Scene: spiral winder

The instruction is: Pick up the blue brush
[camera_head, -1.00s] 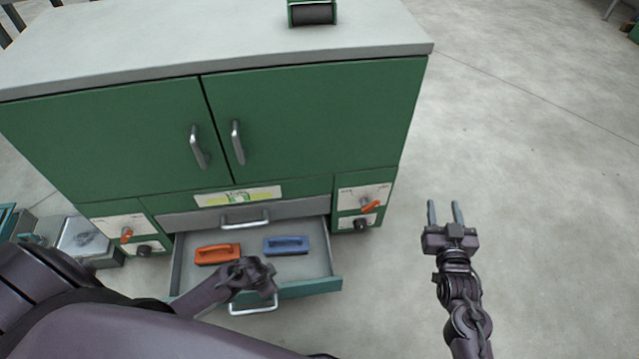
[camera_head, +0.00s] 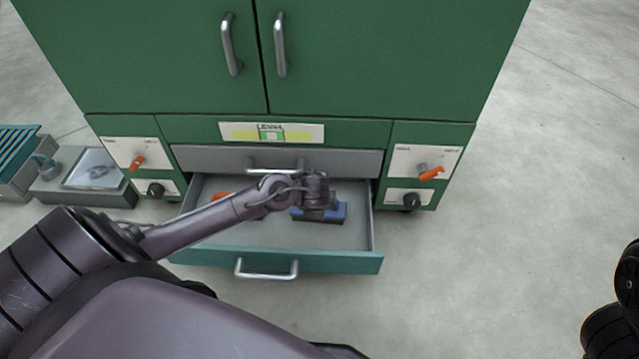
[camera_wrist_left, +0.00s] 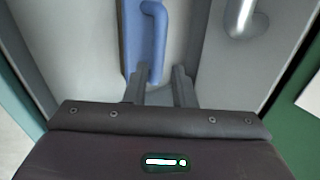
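The blue brush (camera_head: 337,213) lies in the open lower drawer (camera_head: 300,240), right of its middle. My left gripper (camera_head: 318,212) is over the brush in the head view and hides part of it. In the left wrist view the brush (camera_wrist_left: 147,45) has a raised handle, whose near end shows between and just beyond the two fingertips (camera_wrist_left: 160,75). The fingers are apart, with a gap on their right side. I cannot tell whether they touch the handle. Part of my right arm is at the lower right edge; its gripper is out of view.
An orange brush (camera_head: 221,197) is left in the drawer, mostly hidden by my left arm. A grey closed drawer (camera_head: 215,160) with a metal handle is just above. Panels with orange switches flank the drawers. The floor at right is clear.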

